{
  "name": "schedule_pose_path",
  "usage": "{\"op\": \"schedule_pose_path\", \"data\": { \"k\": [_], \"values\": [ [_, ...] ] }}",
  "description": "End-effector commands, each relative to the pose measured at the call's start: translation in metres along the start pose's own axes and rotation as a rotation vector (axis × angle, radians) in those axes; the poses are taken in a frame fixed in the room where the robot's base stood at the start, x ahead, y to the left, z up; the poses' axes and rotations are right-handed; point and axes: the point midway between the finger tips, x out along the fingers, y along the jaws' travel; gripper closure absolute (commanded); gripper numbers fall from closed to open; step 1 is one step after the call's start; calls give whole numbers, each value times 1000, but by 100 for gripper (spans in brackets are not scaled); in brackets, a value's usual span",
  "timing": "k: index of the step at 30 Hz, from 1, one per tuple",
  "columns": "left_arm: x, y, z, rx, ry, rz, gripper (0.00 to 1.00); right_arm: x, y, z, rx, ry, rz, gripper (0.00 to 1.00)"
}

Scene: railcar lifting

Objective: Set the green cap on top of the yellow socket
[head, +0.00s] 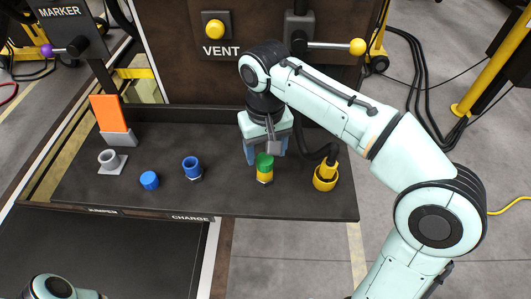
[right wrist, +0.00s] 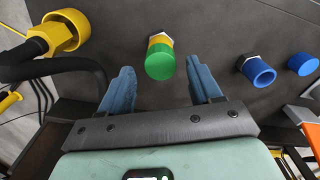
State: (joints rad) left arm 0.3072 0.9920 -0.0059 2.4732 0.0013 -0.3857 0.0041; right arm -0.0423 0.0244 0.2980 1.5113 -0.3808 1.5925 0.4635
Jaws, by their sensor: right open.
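The green cap (head: 264,160) sits on top of the yellow socket (head: 264,178), which stands on the dark shelf. In the right wrist view the green cap (right wrist: 160,66) covers most of the yellow socket (right wrist: 159,39). I cannot tell whether the cap is fully seated. My right gripper (head: 265,153) is open, its blue fingers just behind and above the cap. In the right wrist view its fingers (right wrist: 162,75) are spread wide to either side of the cap, with gaps between. My left gripper is out of view; only part of my left arm shows at the bottom left.
A yellow connector with a black cable (head: 325,178) stands to the right. A blue socket (head: 192,165), a blue cap (head: 149,180), a grey flanged piece (head: 110,162) and an orange plate (head: 108,113) are to the left. A panel with a yellow VENT button (head: 215,28) rises behind.

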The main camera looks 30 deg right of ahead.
Motion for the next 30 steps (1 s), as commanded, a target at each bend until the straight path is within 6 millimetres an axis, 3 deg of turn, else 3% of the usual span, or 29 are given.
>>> {"op": "schedule_pose_path", "data": {
  "k": [1, 6, 12, 18, 30],
  "values": [
    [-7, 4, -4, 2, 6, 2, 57, -16, -1, -2, -2, 6, -3, 37],
    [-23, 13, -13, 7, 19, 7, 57, -56, -1, -2, -2, 7, -3, 37],
    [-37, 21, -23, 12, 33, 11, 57, -89, -1, -1, -1, 5, -2, 37],
    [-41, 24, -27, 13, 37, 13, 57, -99, 0, 0, -1, 2, -1, 37],
    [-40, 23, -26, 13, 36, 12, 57, -99, 0, 0, -1, 0, 0, 37]
  ]
}}
